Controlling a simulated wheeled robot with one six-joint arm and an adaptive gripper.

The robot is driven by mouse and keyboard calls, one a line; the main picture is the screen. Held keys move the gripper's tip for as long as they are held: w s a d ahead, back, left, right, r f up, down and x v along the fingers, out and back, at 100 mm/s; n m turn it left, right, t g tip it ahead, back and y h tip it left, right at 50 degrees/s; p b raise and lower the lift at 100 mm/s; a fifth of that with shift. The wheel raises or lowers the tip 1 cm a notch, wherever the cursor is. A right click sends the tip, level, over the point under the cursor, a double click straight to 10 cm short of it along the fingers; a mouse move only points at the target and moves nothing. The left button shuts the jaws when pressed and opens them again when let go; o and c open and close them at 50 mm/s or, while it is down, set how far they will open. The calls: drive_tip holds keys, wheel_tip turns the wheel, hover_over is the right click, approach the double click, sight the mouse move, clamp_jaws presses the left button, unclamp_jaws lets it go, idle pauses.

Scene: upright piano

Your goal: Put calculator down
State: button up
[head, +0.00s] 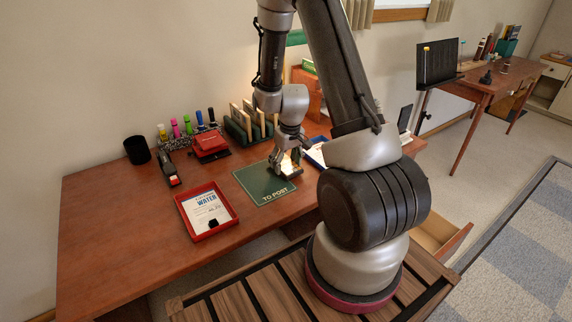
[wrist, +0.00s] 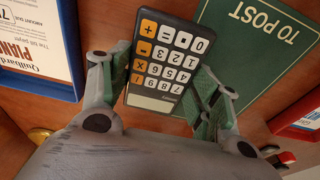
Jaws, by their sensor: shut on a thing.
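My gripper (head: 287,166) is low over the desk, at the right part of the green "TO POST" mat (head: 258,188). In the wrist view my gripper (wrist: 162,95) has its green-padded fingers on both sides of a dark calculator (wrist: 166,60) with white and orange keys. It is shut on the calculator. The calculator overlaps the edge of the mat (wrist: 262,45) in that view. I cannot tell whether it touches the surface beneath. In the head view the calculator is mostly hidden by my gripper.
A red tray (head: 222,222) with a water bill stands left of the mat. A blue tray (head: 316,154) with a paper is on its right. A stapler (head: 168,171), a red hole punch (head: 210,145), a black cup (head: 137,150) and a letter rack (head: 246,127) stand behind. The desk's left part is clear.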

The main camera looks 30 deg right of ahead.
drive_tip(key=shift+f, duration=0.55)
drive_tip(key=o, duration=1.1)
drive_tip(key=shift+f, duration=0.1)
wheel_tip(320, 180, up, 12)
drive_tip(key=s, duration=0.2)
wheel_tip(320, 180, up, 15)
drive_tip(key=t, duration=0.1)
hover_over(289, 167)
drive_tip(key=s+a, duration=0.3)
drive_tip(key=s, duration=0.5)
drive_tip(key=shift+t, duration=0.8)
drive_tip(key=shift+s+a+r, duration=0.35)
drive_tip(key=shift+s+r, duration=0.8)
drive_tip(key=shift+s, duration=1.1)
drive_tip(key=shift+s+a+r, duration=0.35)
drive_tip(key=shift+s+r, duration=0.85)
drive_tip(key=shift+s, duration=1.1)
drive_tip(key=shift+s+a+r, duration=0.35)
drive_tip(key=shift+s+r, duration=0.8)
drive_tip(key=shift+s, duration=1.1)
